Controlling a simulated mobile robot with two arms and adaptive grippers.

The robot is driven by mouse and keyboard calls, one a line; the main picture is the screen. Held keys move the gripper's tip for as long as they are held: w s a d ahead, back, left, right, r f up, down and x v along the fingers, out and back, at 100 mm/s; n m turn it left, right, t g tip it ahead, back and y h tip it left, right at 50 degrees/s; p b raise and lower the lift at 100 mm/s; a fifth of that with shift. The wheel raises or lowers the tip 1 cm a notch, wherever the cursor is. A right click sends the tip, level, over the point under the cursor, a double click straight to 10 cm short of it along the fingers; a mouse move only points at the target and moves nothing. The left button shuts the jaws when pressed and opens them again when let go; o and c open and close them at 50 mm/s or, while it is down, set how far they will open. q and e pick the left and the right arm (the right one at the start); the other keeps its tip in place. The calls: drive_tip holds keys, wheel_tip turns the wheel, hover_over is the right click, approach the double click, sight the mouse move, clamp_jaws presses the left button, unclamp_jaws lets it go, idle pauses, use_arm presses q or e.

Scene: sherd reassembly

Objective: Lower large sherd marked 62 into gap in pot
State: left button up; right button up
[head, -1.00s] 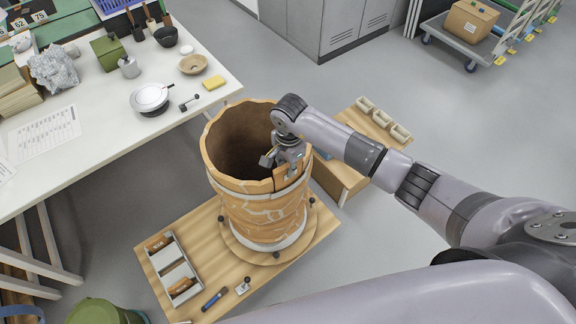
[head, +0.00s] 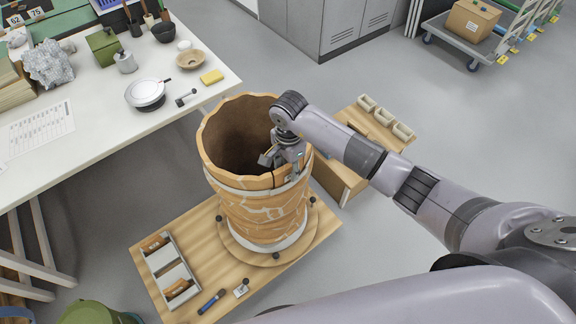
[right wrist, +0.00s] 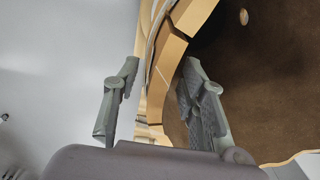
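The large pot (head: 225,180) stands upright, with pale joint lines across its tan wall and a dark hollow inside. My right gripper (head: 284,158) is at the right front of its rim. A tan sherd (head: 289,178) sits below the gripper in line with the wall, with a thin dark seam beside it; its number cannot be read. In the right wrist view my gripper (right wrist: 160,80) straddles the wall, one finger outside and one inside. The sherd's lower edge is hidden. My left gripper is not in view.
The pot rests on a round board on a wooden table (head: 150,262), with a grey divided tray (head: 168,268) holding sherds at left. A white worktable (head: 90,150) with tools stands at the back left. A small wooden stand (head: 380,130) is behind the arm.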

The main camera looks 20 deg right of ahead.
wheel_tip(320, 180, up, 12)
idle(0.6)
drive_tip(key=shift+s, duration=0.1)
idle(0.4)
